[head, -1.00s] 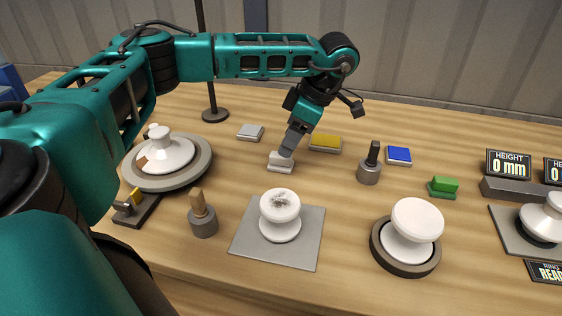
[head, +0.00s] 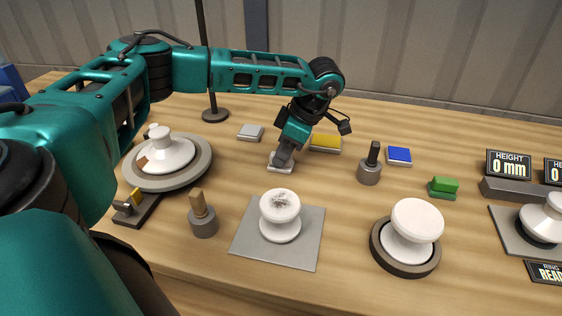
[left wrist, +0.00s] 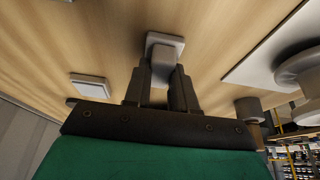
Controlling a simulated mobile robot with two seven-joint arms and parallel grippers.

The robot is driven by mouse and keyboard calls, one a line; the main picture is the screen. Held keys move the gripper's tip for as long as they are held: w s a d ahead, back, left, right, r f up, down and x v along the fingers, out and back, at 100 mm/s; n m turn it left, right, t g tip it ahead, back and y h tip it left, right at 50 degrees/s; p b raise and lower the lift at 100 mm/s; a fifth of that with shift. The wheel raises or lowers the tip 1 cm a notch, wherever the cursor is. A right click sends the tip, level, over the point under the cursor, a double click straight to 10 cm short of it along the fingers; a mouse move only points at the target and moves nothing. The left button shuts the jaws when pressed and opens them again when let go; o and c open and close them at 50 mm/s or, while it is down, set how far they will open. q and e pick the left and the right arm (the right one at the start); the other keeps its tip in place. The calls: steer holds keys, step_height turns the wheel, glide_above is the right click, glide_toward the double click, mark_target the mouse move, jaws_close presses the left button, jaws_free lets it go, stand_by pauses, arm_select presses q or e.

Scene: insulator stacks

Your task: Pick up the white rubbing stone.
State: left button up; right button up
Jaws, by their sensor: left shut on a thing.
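The white rubbing stone (left wrist: 166,54) is a small pale block at its pale square pad (head: 281,169), towards the back of the wooden table. In the head view the fingers largely hide the stone. My left gripper (head: 280,158) points down over the pad, its fingers around the stone. In the left wrist view the fingertips of this gripper (left wrist: 163,76) are on either side of the block, shut on it. The stone appears still down at the pad; I cannot tell whether there is a gap beneath it. My right gripper is not in view.
A grey pad (head: 250,132), a yellow block (head: 325,142), and a dark-handled tool (head: 370,166) are around the gripper. A white insulator (head: 280,214) stands on a grey mat in front. Another insulator (head: 165,153) stands on a round base at left.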

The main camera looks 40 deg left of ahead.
arm_select(q)
jaws_close()
steer(key=shift+r, duration=0.15)
step_height(320, 180, up, 20)
steer(key=p, duration=0.3)
steer(key=shift+p, duration=0.4)
